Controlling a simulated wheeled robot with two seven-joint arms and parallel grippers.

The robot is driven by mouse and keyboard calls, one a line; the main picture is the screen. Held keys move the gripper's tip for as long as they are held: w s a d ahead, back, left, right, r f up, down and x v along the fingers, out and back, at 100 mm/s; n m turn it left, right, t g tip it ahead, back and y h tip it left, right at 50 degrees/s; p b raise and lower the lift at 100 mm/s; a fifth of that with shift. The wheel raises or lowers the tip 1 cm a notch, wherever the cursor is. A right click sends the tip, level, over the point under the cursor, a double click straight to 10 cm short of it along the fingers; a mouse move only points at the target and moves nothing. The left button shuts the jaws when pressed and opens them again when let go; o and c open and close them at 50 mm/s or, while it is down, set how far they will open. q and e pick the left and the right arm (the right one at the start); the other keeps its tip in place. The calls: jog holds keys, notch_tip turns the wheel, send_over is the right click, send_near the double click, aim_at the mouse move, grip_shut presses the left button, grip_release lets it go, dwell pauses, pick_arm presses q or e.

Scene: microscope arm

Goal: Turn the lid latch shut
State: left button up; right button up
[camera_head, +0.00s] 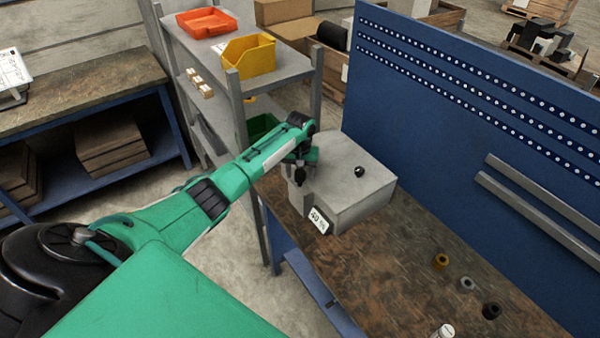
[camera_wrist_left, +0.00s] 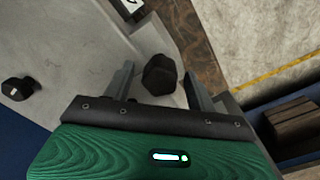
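A grey box-shaped device (camera_head: 350,205) stands at the far left end of the brown workbench, with a small white display (camera_head: 319,220) on its front. A black faceted knob (camera_wrist_left: 160,75) lies between the fingers of my left gripper (camera_wrist_left: 160,80) in the left wrist view. The gripper is open, with a small gap on each side of the knob. In the head view my left gripper (camera_head: 303,170) is at the device's left side, partly hidden by its arm. A second black knob (camera_head: 359,171) is on the device's top. I cannot tell which knob is the latch.
A blue perforated panel (camera_head: 450,100) rises behind the bench. Small yellow, grey and black cylinders (camera_head: 466,284) stand on the bench's right part. A shelf with a yellow bin (camera_head: 249,56) and an orange tray (camera_head: 207,22) stands behind my left arm.

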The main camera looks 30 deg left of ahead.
aim_at(300, 172)
pick_arm(q)
jog(key=shift+r, duration=0.1)
notch_tip(300, 172, up, 14)
jog(key=b, duration=0.5)
jog(key=shift+f, duration=0.25)
